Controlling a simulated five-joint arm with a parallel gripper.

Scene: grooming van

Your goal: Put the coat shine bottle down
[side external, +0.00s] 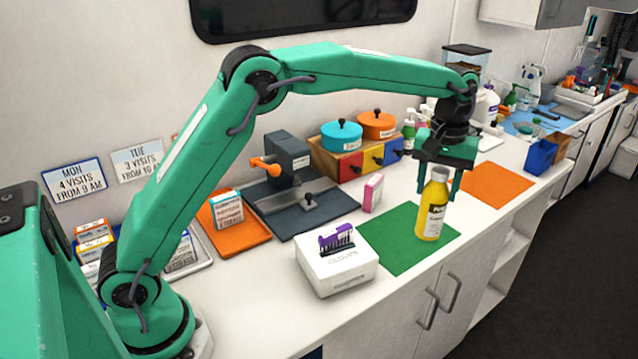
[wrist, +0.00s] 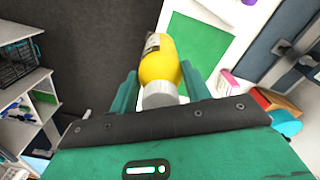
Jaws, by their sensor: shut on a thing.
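The coat shine bottle (side external: 432,212) is yellow with a pale cap and a white-and-black label. My gripper (side external: 439,190) points down, with its fingers shut on the bottle's two sides. The bottle is upright. In the side view its base shows against the right part of the green mat (side external: 391,248); I cannot tell whether it touches. In the wrist view the bottle (wrist: 160,62) is between the fingers (wrist: 160,88), cap towards me, its far end by the counter's edge and left of the green mat (wrist: 198,50).
An orange mat (side external: 497,185) lies to the right. A white box with purple-topped tools (side external: 336,272) stands left of the green mat, and a small pink box (side external: 373,193) stands behind it. A dark press-like stand (side external: 300,205) is further left. The counter's front edge is close.

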